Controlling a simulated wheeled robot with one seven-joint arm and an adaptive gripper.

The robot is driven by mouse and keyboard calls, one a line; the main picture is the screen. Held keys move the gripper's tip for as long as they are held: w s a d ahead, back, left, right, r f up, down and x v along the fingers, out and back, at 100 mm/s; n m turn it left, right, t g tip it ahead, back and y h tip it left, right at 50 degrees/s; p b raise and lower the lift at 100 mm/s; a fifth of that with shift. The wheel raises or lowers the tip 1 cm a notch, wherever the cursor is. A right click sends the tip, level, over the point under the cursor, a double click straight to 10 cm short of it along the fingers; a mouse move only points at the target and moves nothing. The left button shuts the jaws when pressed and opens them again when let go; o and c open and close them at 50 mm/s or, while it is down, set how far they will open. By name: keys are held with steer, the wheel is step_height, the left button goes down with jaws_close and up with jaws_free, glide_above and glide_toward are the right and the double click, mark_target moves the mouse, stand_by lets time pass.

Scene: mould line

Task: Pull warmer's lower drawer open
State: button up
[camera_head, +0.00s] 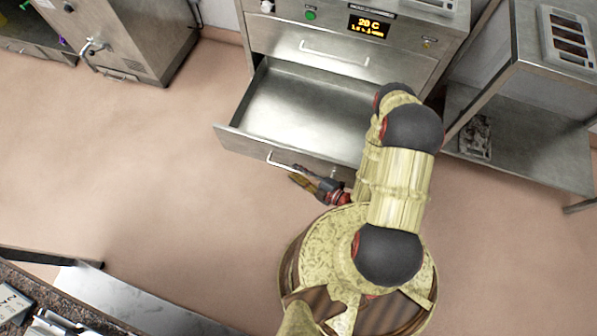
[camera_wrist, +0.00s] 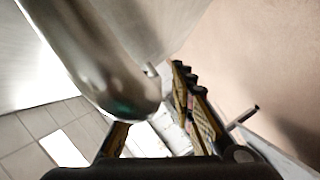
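The warmer (camera_head: 345,50) stands at top centre, and its lower drawer (camera_head: 245,143) is pulled well out, showing an empty metal interior. The drawer's bar handle (camera_head: 279,162) is on its front face; its right part is hidden by my gripper and arm. My gripper (camera_head: 300,178) is at the handle, low in front of the drawer. In the wrist view the handle's metal bar (camera_wrist: 125,90) looms large close to the camera, covering much of the left finger. The right finger (camera_wrist: 188,100) stands apart from the bar, so my gripper looks open around or beside it.
The upper drawer (camera_head: 335,55) is closed. A steel side table (camera_head: 520,75) with a lower shelf stands at right. A steel machine (camera_head: 130,40) is at upper left, and a counter (camera_head: 50,290) at lower left. The floor (camera_head: 130,165) left of the drawer is clear.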

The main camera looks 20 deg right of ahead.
steer(key=shift+o, duration=0.2)
steer(key=shift+w+d, duration=0.1)
steer(key=shift+r, duration=0.25)
step_height(320, 180, up, 10)
steer(key=shift+f, duration=0.2)
stand_by(0.7)
